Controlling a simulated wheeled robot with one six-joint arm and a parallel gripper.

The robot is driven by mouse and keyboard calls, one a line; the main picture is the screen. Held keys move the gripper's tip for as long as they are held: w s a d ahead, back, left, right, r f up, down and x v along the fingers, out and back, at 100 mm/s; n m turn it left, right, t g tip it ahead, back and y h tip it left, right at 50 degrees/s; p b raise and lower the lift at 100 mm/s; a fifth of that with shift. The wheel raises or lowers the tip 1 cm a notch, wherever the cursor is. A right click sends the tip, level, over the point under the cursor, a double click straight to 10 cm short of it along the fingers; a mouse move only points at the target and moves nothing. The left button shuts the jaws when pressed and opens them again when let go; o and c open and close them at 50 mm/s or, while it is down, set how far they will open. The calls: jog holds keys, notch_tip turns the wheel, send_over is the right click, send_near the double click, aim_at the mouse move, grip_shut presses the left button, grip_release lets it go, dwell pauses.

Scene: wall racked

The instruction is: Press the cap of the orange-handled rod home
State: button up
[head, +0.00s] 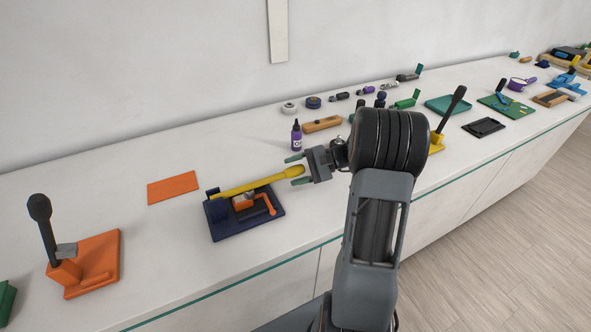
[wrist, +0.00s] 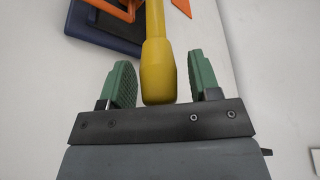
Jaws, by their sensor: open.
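A navy fixture (head: 262,226) on the counter carries a yellow rod (head: 250,187) lying along its top and a bent orange handle (head: 268,204). The rod has a thicker yellow end piece (head: 294,171), pointing toward my gripper (head: 296,169). My gripper is open. In the wrist view, the yellow end piece (wrist: 158,75) lies between the two green fingers, with a gap on both sides. The orange handle (wrist: 112,8) and navy fixture (wrist: 95,28) are at the top left there. Whether the end piece is a separate cap, and how it seats, I cannot tell.
An orange plate (head: 173,187) lies behind the fixture. An orange-based lever device (head: 94,264) stands at the left. A purple bottle (head: 296,136) and a wooden block (head: 322,124) stand behind my gripper. Several tools lie farther right. Counter between the lever device and fixture is clear.

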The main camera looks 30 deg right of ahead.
jog(key=shift+a, duration=0.1)
jog(key=shift+c, duration=0.5)
grip_shut()
